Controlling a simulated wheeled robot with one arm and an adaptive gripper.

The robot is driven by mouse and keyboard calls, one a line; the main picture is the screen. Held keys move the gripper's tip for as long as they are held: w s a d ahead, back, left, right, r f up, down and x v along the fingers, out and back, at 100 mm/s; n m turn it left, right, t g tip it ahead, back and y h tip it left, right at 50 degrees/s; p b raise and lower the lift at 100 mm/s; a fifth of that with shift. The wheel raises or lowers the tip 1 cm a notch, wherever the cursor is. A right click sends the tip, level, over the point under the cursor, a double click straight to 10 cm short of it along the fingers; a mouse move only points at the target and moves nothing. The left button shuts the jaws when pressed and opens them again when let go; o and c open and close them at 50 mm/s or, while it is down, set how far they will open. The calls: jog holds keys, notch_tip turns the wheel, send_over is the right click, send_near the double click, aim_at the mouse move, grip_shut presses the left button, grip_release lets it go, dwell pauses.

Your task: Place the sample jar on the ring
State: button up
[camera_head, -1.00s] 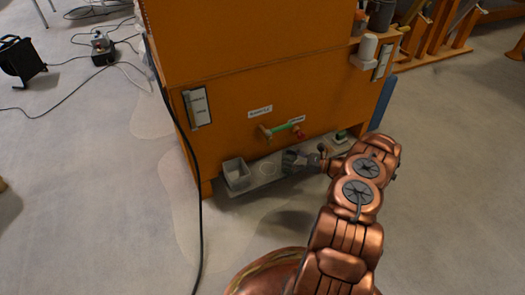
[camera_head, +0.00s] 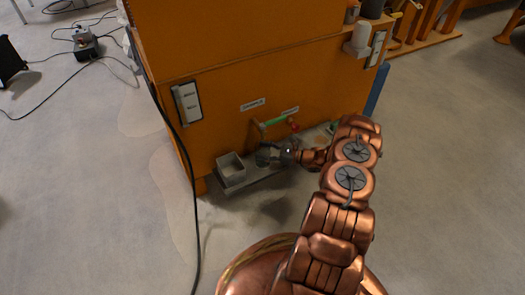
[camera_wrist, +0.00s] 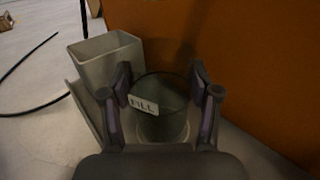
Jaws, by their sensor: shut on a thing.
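The sample jar (camera_wrist: 165,122) is a greenish clear jar with a white label, upright between the fingers of my gripper (camera_wrist: 161,84) in the wrist view. My gripper is shut on it from both sides. In the head view the jar (camera_head: 262,157) is small, at the left of my gripper (camera_head: 273,153), over the grey shelf (camera_head: 262,181). A pale curved edge, likely the ring (camera_wrist: 166,141), shows around the jar's base in the wrist view. Most of it is hidden under the jar. I cannot tell whether the base touches it.
A grey open bin (camera_head: 231,168) stands on the shelf just left of the jar. The orange cabinet wall (camera_head: 225,120) rises close behind, with a green-handled valve (camera_head: 271,121) above. A black cable (camera_head: 190,190) hangs at the left.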

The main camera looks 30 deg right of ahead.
jog(key=shift+f, duration=0.1)
jog(key=o, duration=1.2)
jog(key=shift+c, duration=0.2)
jog(key=shift+s+d+r, duration=0.25)
jog(key=shift+d, duration=0.05)
jog(key=p+v, duration=0.4)
jog(key=v, duration=0.5)
jog(key=shift+s+d, duration=0.2)
jog(key=shift+d, duration=0.05)
jog(key=shift+v, duration=0.85)
jog(key=shift+f, duration=0.15)
